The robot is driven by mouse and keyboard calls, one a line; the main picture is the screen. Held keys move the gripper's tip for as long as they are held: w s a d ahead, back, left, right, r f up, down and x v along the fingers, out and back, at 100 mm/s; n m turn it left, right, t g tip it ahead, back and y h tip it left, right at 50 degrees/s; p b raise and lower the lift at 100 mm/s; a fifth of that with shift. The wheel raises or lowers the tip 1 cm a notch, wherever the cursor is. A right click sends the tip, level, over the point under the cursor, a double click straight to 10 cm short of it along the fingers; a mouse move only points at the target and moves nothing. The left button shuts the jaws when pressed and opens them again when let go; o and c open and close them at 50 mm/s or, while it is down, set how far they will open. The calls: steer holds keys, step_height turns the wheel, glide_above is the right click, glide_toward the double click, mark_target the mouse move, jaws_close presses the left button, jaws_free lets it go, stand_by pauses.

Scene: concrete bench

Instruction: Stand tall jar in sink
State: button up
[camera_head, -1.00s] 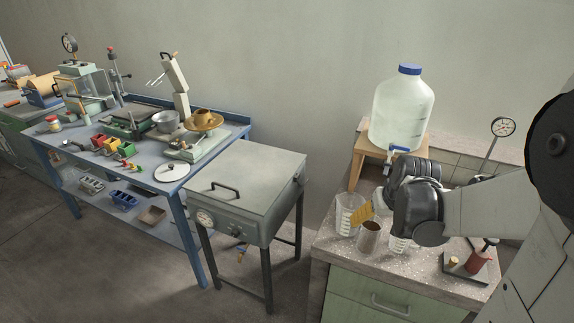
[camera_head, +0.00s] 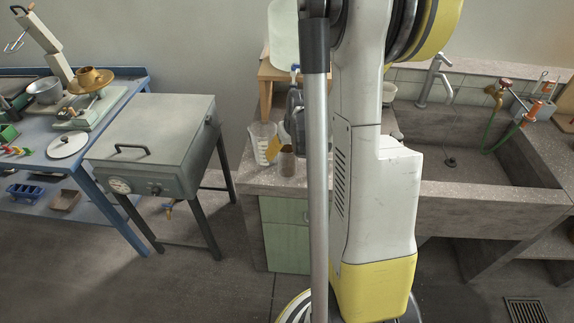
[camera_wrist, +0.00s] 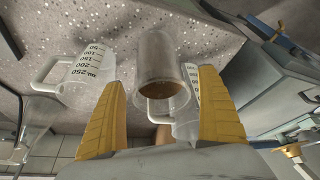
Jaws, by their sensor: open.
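The tall jar (camera_head: 287,160) is a greyish cylinder standing on the counter left of the sink. In the wrist view, the tall jar (camera_wrist: 160,62) looks translucent, with a brownish tone showing at its round end. My gripper (camera_wrist: 162,78) is open, with its yellow fingers on either side of the jar and gaps visible between. In the head view, a yellow finger (camera_head: 272,149) shows near the jar; most of the gripper is hidden behind my body. The stone sink (camera_head: 478,195) is at the right, with a drain in its basin and no jar visible inside.
A graduated beaker (camera_head: 261,138) stands left of the jar; the same beaker shows in the wrist view (camera_wrist: 85,80). Another marked vessel (camera_wrist: 187,122) is partly hidden by the jar. A tap (camera_head: 432,80) and a green hose (camera_head: 500,137) are at the sink.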

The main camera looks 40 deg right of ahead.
steer(key=shift+w+d+f, duration=0.1)
steer(key=shift+w+f, duration=0.1)
steer(key=shift+f, duration=0.4)
steer(key=shift+r, duration=0.1)
steer(key=c, duration=1.5)
